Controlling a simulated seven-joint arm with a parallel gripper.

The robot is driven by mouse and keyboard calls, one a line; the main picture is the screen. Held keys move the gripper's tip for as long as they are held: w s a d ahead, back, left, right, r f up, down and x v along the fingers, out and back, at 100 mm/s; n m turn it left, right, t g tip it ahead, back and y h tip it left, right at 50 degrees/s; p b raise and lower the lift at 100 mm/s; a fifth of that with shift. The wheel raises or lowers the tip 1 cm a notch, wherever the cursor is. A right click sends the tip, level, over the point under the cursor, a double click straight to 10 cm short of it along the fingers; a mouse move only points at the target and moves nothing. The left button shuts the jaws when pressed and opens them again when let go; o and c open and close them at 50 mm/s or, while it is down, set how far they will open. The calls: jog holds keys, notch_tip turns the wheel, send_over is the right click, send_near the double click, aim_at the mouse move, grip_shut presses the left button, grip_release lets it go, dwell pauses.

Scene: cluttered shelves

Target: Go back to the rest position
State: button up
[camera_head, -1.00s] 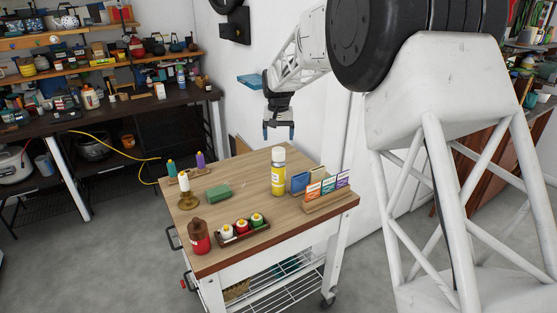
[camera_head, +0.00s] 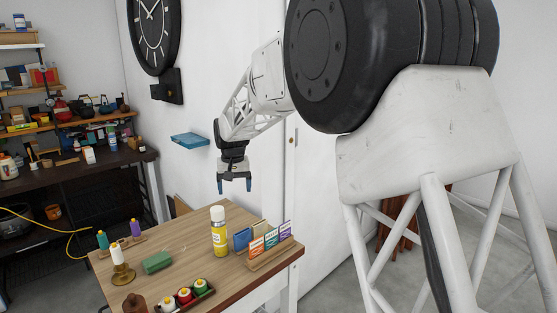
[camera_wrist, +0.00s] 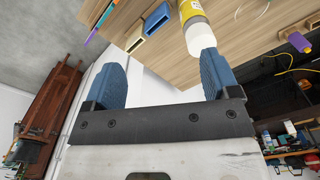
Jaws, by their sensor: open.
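My gripper (camera_head: 235,185) hangs above the back part of the wooden cart top (camera_head: 185,238), pointing down. Its two blue fingers are apart with nothing between them. In the wrist view, my gripper (camera_wrist: 160,85) also shows open and empty. A yellow spray can with a white cap (camera_head: 219,232) stands upright on the cart below the gripper, apart from it. In the wrist view the can (camera_wrist: 198,30) shows beyond the right-hand finger.
The cart holds a card rack (camera_head: 268,248), a green block (camera_head: 157,262), a candle holder (camera_head: 122,272) and a tray of small bottles (camera_head: 187,296). A blue wall shelf (camera_head: 190,140) is left of my arm. A cluttered workbench (camera_head: 75,170) stands at the left.

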jog(key=s+d+r+m+t, duration=0.1)
jog(key=s+d+r, duration=0.3)
jog(key=s+d, duration=0.65)
jog(key=s+d+r, duration=0.3)
jog(key=s+d, duration=0.7)
jog(key=s, duration=0.1)
jog(key=s+d+f, duration=0.2)
jog(key=s+d, duration=0.2)
jog(key=s, duration=0.5)
jog(key=s+d+f+m, duration=0.1)
jog(key=s+d, duration=0.3)
jog(key=s, duration=0.5)
jog(key=s+d+f+t, duration=0.1)
jog(key=s+d+f, duration=0.3)
jog(key=s, duration=0.6)
jog(key=shift+d+m, duration=0.35)
jog(key=shift+m, duration=0.05)
